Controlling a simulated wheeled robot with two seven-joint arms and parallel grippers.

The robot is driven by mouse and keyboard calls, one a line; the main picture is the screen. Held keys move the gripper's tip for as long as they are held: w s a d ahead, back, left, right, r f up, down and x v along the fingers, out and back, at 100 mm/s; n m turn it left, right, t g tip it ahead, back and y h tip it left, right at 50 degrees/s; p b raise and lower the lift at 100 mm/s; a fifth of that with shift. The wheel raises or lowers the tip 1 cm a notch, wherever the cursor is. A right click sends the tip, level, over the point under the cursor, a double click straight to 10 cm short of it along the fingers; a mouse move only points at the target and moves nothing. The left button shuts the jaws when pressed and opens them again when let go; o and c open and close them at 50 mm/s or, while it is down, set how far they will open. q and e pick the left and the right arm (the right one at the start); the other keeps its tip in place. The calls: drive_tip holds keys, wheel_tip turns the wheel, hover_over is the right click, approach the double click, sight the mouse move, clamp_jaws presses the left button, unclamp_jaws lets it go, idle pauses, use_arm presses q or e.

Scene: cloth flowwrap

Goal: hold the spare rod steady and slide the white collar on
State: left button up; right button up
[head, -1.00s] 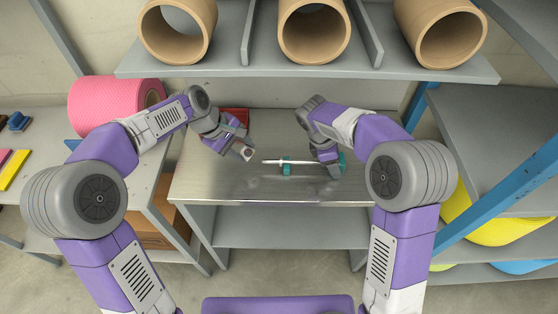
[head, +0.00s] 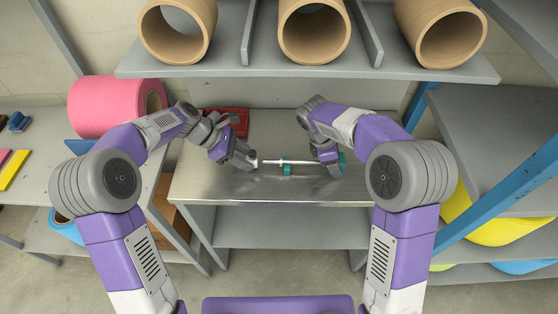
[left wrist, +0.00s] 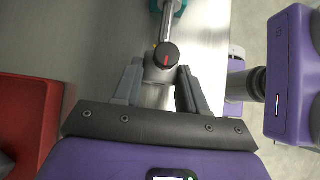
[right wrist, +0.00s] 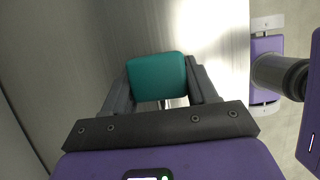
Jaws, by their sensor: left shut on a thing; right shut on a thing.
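The spare rod (head: 271,161) lies level above the steel table, pointing left-right. A teal support (head: 286,168) is at its middle and a teal end piece (head: 342,163) at its right end. My right gripper (head: 332,158) is shut on that teal end piece, which fills the jaws in the right wrist view (right wrist: 157,75). My left gripper (head: 249,161) is shut on the white collar (head: 254,160) at the rod's left end. In the left wrist view a dark round knob with a red mark (left wrist: 166,55) hides the joint, so I cannot tell whether the collar is around the rod.
A red tray (head: 238,116) lies at the back left of the steel table (head: 215,184). A shelf (head: 220,71) with cardboard tubes hangs above the back. A pink roll (head: 108,106) is at the left. The table front is clear.

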sight(271, 160)
use_arm(q)
drive_tip(key=shift+s+d, duration=0.15)
drive_tip(key=shift+d, duration=3)
idle(0.7)
drive_tip(key=o, duration=1.1)
drive_tip(key=v, duration=1.2)
